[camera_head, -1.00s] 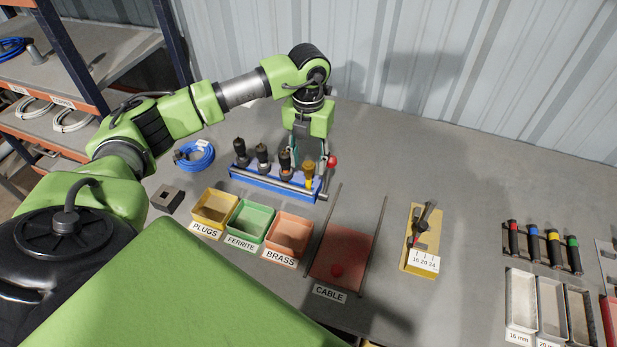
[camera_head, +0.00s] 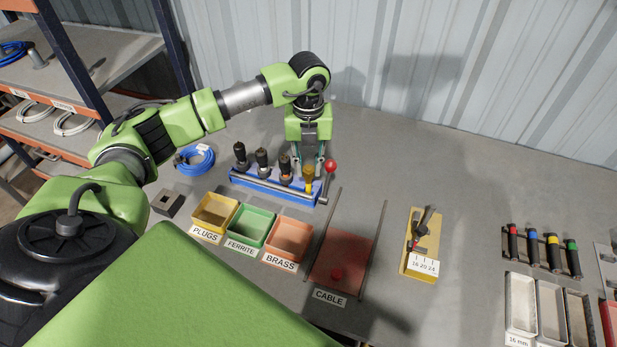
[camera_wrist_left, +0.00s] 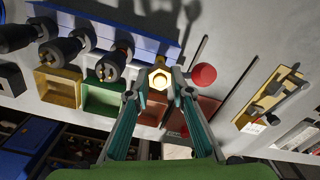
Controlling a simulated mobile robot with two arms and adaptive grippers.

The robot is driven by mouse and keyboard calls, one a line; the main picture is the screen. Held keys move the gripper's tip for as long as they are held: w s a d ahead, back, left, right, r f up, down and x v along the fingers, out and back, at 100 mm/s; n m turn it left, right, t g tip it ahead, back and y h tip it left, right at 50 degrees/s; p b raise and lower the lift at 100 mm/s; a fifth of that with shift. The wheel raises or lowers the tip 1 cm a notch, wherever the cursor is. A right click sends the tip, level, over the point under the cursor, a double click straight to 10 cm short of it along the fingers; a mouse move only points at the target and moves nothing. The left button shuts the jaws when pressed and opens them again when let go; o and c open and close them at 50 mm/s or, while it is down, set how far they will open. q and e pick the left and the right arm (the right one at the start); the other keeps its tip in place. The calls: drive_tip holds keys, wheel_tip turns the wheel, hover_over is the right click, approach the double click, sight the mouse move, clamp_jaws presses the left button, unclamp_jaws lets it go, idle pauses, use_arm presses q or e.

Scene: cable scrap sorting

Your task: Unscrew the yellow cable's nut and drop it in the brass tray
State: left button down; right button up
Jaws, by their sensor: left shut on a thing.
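My left gripper (camera_head: 311,158) points down over the right end of the blue rack (camera_head: 246,183). A yellow, six-sided nut (camera_wrist_left: 160,79) sits between its fingertips in the left wrist view, and the fingers are shut on it. In the head view the yellow piece (camera_head: 308,177) stands upright at the rack, just below the fingers. I cannot tell whether the nut is still on its thread. The orange tray labelled BRASS (camera_head: 272,246) stands in front of the rack and looks empty. My right gripper is not in view.
Several black plugs (camera_head: 262,160) stand in the rack left of the gripper. A red knob (camera_head: 330,166) is close on its right. The PLUGS tray (camera_head: 197,222) and FERRITE tray (camera_head: 234,236) adjoin the BRASS tray. A red CABLE mat (camera_head: 352,262) lies between two rods.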

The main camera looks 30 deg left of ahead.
use_arm(q)
drive_tip(key=n+p, duration=0.1)
drive_tip(key=n, duration=0.4)
drive_tip(key=n+p, duration=0.2)
drive_tip(key=n, duration=0.3)
drive_tip(key=shift+r, duration=0.1)
drive_tip(key=n+p, duration=0.2)
drive_tip(key=n, duration=0.3)
drive_tip(key=shift+n, duration=0.4)
drive_tip(key=n+p, duration=0.1)
drive_tip(key=n, duration=0.1)
drive_tip(key=shift+n, duration=0.9)
drive_tip(key=c, duration=1.7)
unclamp_jaws()
